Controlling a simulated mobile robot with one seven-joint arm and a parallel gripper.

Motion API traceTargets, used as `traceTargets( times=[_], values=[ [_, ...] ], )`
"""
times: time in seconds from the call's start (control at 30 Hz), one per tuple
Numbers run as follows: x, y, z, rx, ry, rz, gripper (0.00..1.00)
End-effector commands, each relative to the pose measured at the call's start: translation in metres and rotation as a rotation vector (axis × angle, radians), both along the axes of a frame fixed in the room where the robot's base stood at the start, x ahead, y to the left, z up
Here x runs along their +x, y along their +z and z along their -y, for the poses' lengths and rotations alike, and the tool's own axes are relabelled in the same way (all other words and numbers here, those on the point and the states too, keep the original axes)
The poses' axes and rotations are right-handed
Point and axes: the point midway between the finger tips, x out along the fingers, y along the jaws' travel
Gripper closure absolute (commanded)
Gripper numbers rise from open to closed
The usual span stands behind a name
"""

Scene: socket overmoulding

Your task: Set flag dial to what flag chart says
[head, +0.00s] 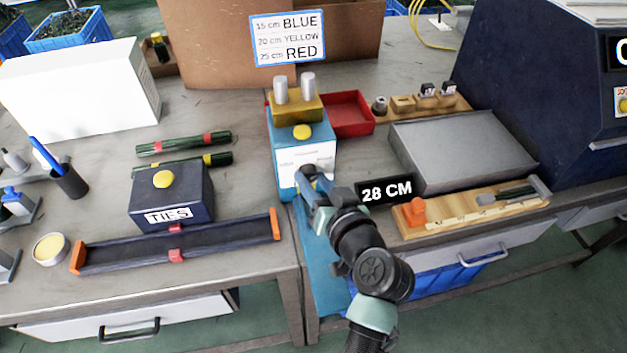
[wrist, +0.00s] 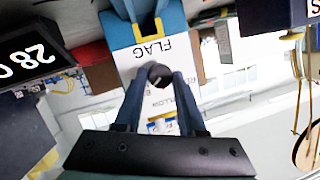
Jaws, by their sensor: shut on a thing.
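The flag dial (wrist: 159,75) is a small dark round knob on the white front plate of a blue machine (head: 306,140). The plate reads FLAG, upside down in the wrist view, with a partly hidden colour word, YELLOW, beside the right finger. My gripper (wrist: 160,79) is shut on the dial, one finger on each side; in the head view my gripper (head: 308,178) hides the dial. The dial's exact setting cannot be told. The flag chart (head: 287,38) at the back reads 15 cm BLUE, 20 cm YELLOW, 25 cm RED.
A black display (head: 387,190) reading 28 CM stands just right of my gripper. A dark TIES box (head: 170,197) with a yellow button and a long dark trough (head: 130,252) lie left. A red tray (head: 350,113) and a grey slab (head: 462,150) are right.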

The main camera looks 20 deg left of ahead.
Motion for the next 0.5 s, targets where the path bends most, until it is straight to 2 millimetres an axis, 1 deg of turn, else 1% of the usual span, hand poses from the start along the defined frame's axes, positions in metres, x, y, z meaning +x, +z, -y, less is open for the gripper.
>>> traceTargets(
  times=[0.5],
  values=[
    [-0.0006, -0.0014, -0.0005, 0.024, 0.002, -0.021, 1.00]
  ],
)
